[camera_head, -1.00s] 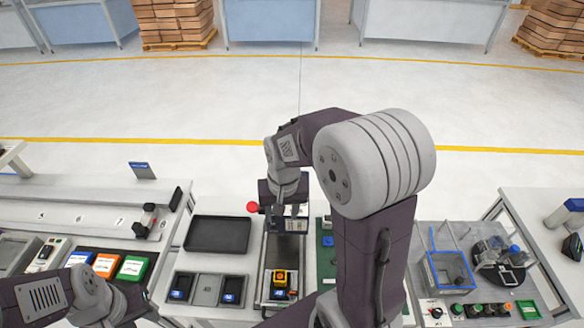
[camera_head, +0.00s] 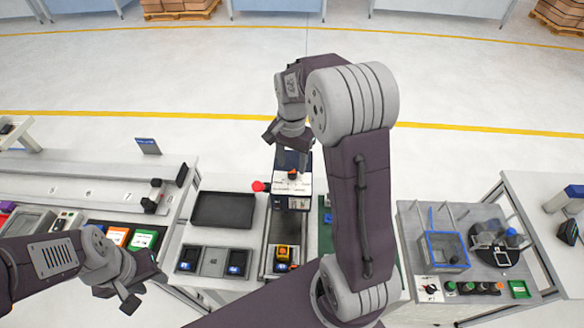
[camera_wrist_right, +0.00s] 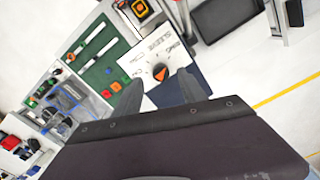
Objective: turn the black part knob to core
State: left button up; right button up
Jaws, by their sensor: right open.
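The black part knob (camera_head: 292,175), with an orange pointer, sits on a white panel (camera_head: 285,187) at the far end of the centre station. In the right wrist view the knob (camera_wrist_right: 160,72) is in clear sight, its orange pointer slanting, with SLEEVE legible on the panel (camera_wrist_right: 143,57); the other lettering is too small to read. My right gripper (camera_head: 287,148) is open and empty, just beyond the knob. Its fingers (camera_wrist_right: 159,91) show apart, framing the knob from below in the wrist view, without visible contact. My left gripper (camera_head: 145,290) is at lower left, fingers apart and empty.
A red button (camera_head: 259,187) sticks out left of the panel. Another black knob (camera_head: 431,289) is on the right-hand station. The floor beyond is free.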

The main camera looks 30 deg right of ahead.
aim_at(292, 172)
jog(key=f, duration=0.4)
jog(key=shift+w+d+f+p, duration=0.15)
jog(key=shift+w+d+p, duration=0.1)
jog(key=shift+p, duration=0.15)
jog(key=shift+s+a, duration=0.1)
jog(key=c, duration=0.3)
grip_shut()
